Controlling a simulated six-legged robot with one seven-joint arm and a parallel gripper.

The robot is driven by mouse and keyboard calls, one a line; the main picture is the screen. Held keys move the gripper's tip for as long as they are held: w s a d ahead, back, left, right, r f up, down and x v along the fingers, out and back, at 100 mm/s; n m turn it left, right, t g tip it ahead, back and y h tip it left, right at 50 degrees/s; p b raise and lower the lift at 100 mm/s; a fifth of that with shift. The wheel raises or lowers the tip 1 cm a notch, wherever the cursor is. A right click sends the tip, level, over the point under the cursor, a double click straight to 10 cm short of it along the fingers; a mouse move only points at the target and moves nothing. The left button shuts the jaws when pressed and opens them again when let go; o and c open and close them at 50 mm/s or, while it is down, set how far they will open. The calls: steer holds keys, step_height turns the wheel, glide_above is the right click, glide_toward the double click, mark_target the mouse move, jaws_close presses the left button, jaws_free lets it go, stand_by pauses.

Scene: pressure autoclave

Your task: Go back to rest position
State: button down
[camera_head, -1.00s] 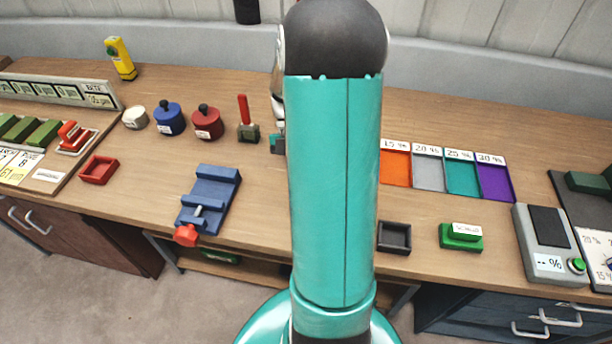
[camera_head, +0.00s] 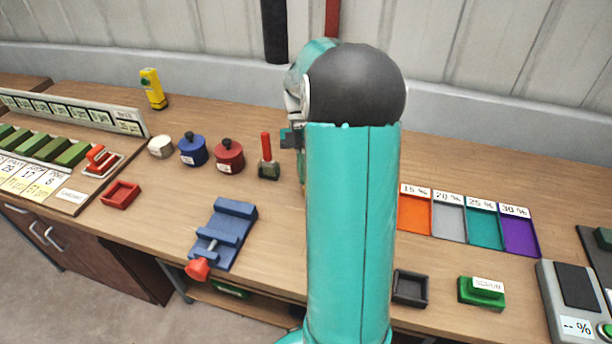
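My gripper (camera_head: 291,138) shows only in part, at the left of my teal arm's dark elbow joint. It is above the table, close to the red-handled tool (camera_head: 267,157), which stands upright on the wooden table (camera_head: 158,228). They look apart, but I cannot tell the distance. The fingers are mostly hidden behind my arm, so I cannot see whether they are open or shut, and no held object shows.
A blue vise (camera_head: 225,235) with a red knob, blue pot (camera_head: 193,150) and red pot (camera_head: 229,156) stand left. Right are coloured trays (camera_head: 466,220), a dark tray (camera_head: 410,288), a green block (camera_head: 482,292) and a grey percent meter (camera_head: 575,300). A yellow device (camera_head: 153,88) stands behind.

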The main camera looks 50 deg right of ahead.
stand_by(0.3)
steer(key=s+a+r+m+t+h, duration=0.1)
steer(key=s+a+r+m+t, duration=0.1)
steer(key=a+m, duration=0.4)
steer(key=s+a+r+m+t+h, duration=0.2)
steer(key=a+r+m+t, duration=0.2)
steer(key=a, duration=0.8)
steer(key=s+a+r+m+t+h, duration=0.1)
steer(key=s+a+r+m+t, duration=0.1)
steer(key=a+m+t, duration=0.3)
steer(key=a+r+m, duration=0.1)
steer(key=a+m, duration=0.2)
steer(key=a, duration=0.1)
steer(key=shift+s+a+m+h, duration=0.15)
steer(key=shift+m+h, duration=0.15)
steer(key=shift+h, duration=0.1)
